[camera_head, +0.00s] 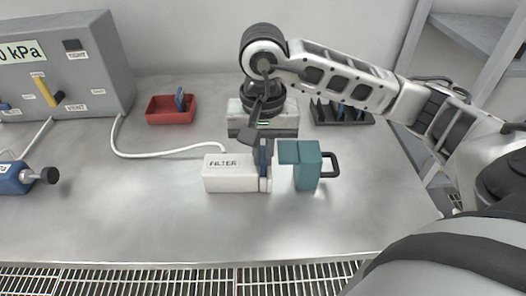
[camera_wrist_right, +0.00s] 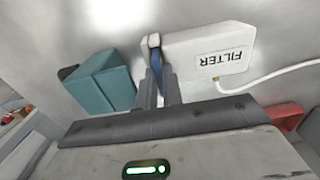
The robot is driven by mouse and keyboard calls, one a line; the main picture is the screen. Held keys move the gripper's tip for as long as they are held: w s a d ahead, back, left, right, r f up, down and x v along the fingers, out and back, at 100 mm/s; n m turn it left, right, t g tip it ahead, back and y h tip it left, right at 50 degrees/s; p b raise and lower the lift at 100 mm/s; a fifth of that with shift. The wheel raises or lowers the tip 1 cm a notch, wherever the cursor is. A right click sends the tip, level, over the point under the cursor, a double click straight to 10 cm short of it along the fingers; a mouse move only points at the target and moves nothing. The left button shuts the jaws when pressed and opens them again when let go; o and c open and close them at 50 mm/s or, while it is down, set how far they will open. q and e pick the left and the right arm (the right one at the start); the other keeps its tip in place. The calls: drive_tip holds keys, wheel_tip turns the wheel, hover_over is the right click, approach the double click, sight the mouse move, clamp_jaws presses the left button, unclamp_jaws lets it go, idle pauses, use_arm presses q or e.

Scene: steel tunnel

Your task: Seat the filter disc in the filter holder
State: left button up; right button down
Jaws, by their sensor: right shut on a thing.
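The white filter holder (camera_head: 228,178), a box lettered FILTER, stands on the steel bench. It also shows in the wrist view (camera_wrist_right: 218,62). My right gripper (camera_head: 261,148) points down over its right end, its fingers shut on the blue filter disc (camera_head: 265,158). The disc is edge-on and upright, at the gap between the box and a narrow white end piece (camera_head: 266,185). In the wrist view the disc (camera_wrist_right: 157,65) shows between the fingers (camera_wrist_right: 158,92), partly hidden by them. How deep it sits I cannot tell. My left gripper is out of view.
A teal block (camera_head: 307,172) with a dark handle stands close right of the holder. A white hose (camera_head: 165,154) runs from the holder to a grey gauge panel (camera_head: 70,80). A red tray (camera_head: 168,117) and a dark rack (camera_head: 322,114) stand behind. The bench front is clear.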

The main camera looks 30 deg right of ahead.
sight(263, 155)
drive_tip(key=shift+s+f+b, duration=0.1)
drive_tip(key=shift+f+b, duration=0.25)
drive_tip(key=shift+f, duration=0.1)
drive_tip(key=c, duration=1.8)
unclamp_jaws()
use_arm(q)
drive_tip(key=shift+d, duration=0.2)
use_arm(e)
drive_tip(key=shift+s, duration=0.1)
drive_tip(key=shift+a+f, duration=0.1)
drive_tip(key=shift+r+p, duration=0.7)
drive_tip(key=shift+p, duration=0.25)
drive_tip(key=r, duration=0.3)
drive_tip(key=shift+w+r+b, duration=0.1)
drive_tip(key=shift+w+b, duration=0.25)
use_arm(q)
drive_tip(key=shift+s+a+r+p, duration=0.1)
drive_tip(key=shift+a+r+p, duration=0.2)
drive_tip(key=shift+p, duration=0.45)
use_arm(e)
wheel_tip(263, 155, up, 9)
drive_tip(key=shift+s+f, duration=0.1)
drive_tip(key=shift+s, duration=0.05)
